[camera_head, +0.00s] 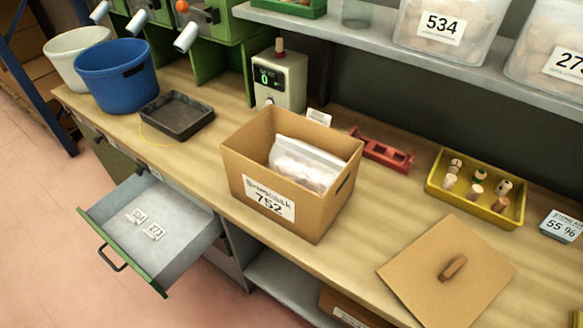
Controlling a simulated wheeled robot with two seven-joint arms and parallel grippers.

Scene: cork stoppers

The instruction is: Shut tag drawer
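The tag drawer (180,247) stands pulled out from the front of the workbench at the lower left. It has a green front panel with a dark bar handle (112,258) on its outer face. Neither of my grippers is in the head view, and nothing touches the drawer.
A cardboard box (238,163) labelled 752 stands on the bench near the drawer. A blue bucket (115,78), black tray (177,115), yellow tray (437,189) and cardboard lid (410,270) are also on the bench. The floor left of the drawer is clear.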

